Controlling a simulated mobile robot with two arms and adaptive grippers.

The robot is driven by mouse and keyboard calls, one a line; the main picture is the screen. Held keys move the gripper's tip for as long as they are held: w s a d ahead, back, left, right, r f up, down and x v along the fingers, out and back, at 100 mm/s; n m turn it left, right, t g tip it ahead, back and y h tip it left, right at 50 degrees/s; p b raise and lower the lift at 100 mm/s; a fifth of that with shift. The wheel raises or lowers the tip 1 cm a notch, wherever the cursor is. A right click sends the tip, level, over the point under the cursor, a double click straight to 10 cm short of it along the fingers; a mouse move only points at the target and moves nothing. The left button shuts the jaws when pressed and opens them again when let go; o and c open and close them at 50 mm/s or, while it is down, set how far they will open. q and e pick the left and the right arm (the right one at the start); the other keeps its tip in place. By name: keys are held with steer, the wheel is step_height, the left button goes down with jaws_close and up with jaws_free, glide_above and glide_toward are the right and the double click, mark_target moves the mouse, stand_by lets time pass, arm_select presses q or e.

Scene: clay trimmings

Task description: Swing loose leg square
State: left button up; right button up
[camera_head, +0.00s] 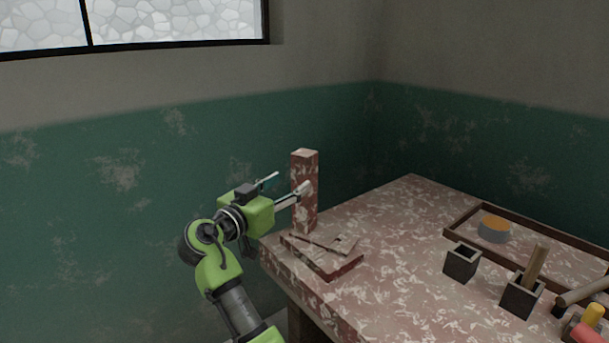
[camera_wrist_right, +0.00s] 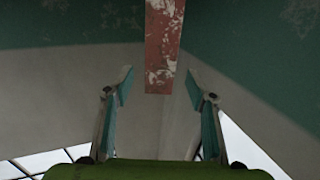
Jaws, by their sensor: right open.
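The leg is a square, red-and-white mottled post (camera_head: 304,200), standing nearly upright at the near left corner of the mottled table (camera_head: 405,215). It rises behind a low block (camera_head: 340,268) with thin flat pieces on top. In the right wrist view the leg (camera_wrist_right: 163,50) hangs into the picture between the two fingers. My right gripper (camera_head: 285,188) is open at the leg's left side, one finger crossing in front of it and the other further left. Whether either finger touches the leg is unclear. My left gripper is out of view.
A dark-rimmed tray (camera_head: 450,222) with a round orange-topped tin (camera_head: 494,229) lies at the right. Two dark square cups, one empty (camera_head: 462,262) and one holding a stick (camera_head: 521,294), stand nearer. A hammer-like tool (camera_head: 582,293) lies far right. The table middle is clear.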

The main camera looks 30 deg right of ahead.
mark_target(296, 176)
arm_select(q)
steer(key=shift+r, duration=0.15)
arm_select(e)
steer(key=x, duration=0.8)
steer(key=shift+c, duration=0.2)
jaws_close()
steer(key=shift+f+g+b, duration=0.25)
steer(key=shift+g+b, duration=0.05)
steer(key=shift+b, duration=0.25)
steer(key=shift+w+m+g+b, duration=0.1)
steer(key=shift+m+g+b, duration=0.25)
steer(key=shift+b, duration=0.2)
steer(key=shift+m+g+h+b, duration=0.25)
steer(key=shift+h+b, duration=0.05)
steer(key=shift+b, duration=0.25)
steer(key=shift+r+m+g+h+b, duration=0.1)
steer(key=shift+m+g+h+b, duration=0.2)
steer(key=shift+m+g+b, duration=1.1)
steer(key=shift+g+b, duration=0.05)
steer(key=shift+g, duration=0.65)
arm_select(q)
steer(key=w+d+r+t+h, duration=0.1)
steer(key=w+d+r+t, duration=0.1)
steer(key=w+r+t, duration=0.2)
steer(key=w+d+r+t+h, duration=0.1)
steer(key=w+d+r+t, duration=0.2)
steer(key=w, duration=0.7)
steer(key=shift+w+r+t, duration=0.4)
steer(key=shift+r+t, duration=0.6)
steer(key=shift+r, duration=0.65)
